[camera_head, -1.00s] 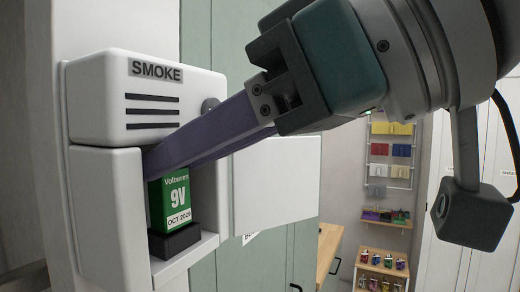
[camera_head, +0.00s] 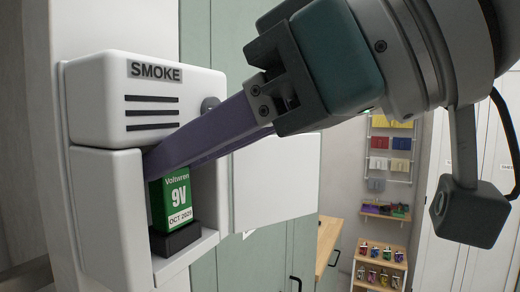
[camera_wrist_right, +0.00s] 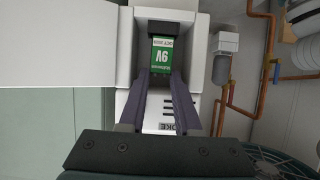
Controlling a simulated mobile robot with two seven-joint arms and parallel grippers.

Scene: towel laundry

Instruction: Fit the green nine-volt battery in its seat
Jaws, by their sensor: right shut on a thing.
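The green nine-volt battery (camera_head: 176,200) stands upright inside the open compartment of the white SMOKE alarm (camera_head: 105,200). Its label faces out in the head view. Its lower end meets the black seat (camera_head: 175,240) on the compartment floor; I cannot tell how deep it sits. My right gripper (camera_head: 158,166) reaches in from the right, its purple fingers shut on the battery's upper end. The right wrist view shows the battery (camera_wrist_right: 162,55) between the fingertips (camera_wrist_right: 163,76). The fingers hide the battery's top. My left gripper is not in view.
The alarm's white door (camera_head: 275,180) hangs open to the right of the compartment, below my right arm. Green cabinets (camera_head: 265,262) stand behind. A wooden shelf (camera_head: 382,254) with small coloured items is farther back. In the right wrist view, copper pipes (camera_wrist_right: 262,70) run beside the alarm.

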